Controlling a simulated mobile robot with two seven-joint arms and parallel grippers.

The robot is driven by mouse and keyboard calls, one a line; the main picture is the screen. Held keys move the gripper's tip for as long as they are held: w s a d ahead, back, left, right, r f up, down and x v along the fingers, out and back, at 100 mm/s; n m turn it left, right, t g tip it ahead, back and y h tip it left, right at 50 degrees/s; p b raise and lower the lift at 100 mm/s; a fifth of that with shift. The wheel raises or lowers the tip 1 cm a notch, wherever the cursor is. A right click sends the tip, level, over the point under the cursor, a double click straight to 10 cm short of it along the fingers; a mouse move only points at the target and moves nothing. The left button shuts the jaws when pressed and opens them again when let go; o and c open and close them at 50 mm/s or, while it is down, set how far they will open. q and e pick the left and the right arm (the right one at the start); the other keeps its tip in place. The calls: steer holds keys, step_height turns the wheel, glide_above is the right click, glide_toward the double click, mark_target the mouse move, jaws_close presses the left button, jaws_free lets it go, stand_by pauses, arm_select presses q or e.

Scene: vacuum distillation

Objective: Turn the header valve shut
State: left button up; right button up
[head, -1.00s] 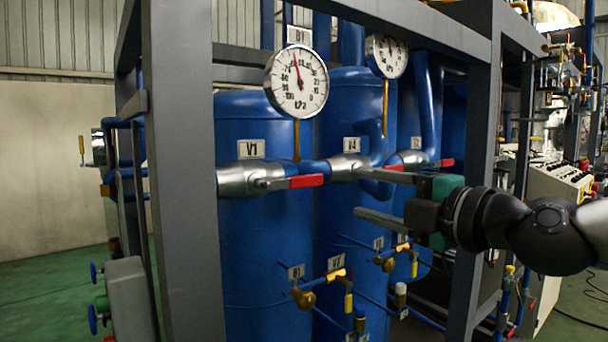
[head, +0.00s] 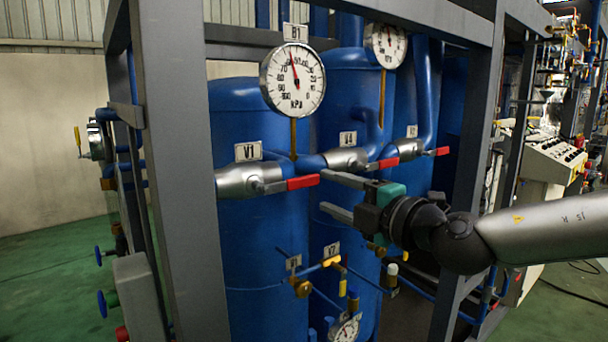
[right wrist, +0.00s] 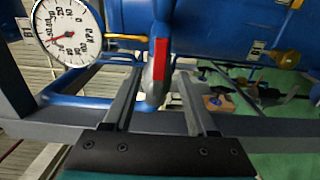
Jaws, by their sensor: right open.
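Silver valves with red lever handles sit on the blue header pipe; the frames do not name one the header valve. Valve V1 (head: 240,180) is nearest, and its red handle (head: 303,182) lies roughly along the pipe, pointing right. Valve V4 (head: 343,160) is further along with its own red handle (head: 388,163). My right gripper (head: 322,191) is open, its fingertips just right of the V1 handle's end. In the right wrist view, a red handle (right wrist: 161,55) appears between the open fingers (right wrist: 158,76), apparently ahead of their tips. My left gripper is not in view.
A grey frame post (head: 178,150) stands left of V1, and another post (head: 478,150) is right of my gripper. A round kPa gauge (head: 293,79) hangs above the pipe. Small brass valves (head: 301,287) sit below. Blue tanks (head: 262,240) stand behind.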

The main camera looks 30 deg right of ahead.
mark_target(306, 183)
steer(key=w+p, duration=0.2)
steer(key=w, duration=0.1)
steer(key=shift+w+a+r, duration=0.1)
steer(key=shift+w, duration=0.15)
steer(key=w+p, duration=0.3)
steer(key=shift+w+r, duration=0.1)
steer(key=shift+w+a+f+p, duration=0.2)
steer(key=shift+w+p, duration=0.45)
steer(key=shift+w, duration=0.1)
jaws_close()
stand_by(1.1)
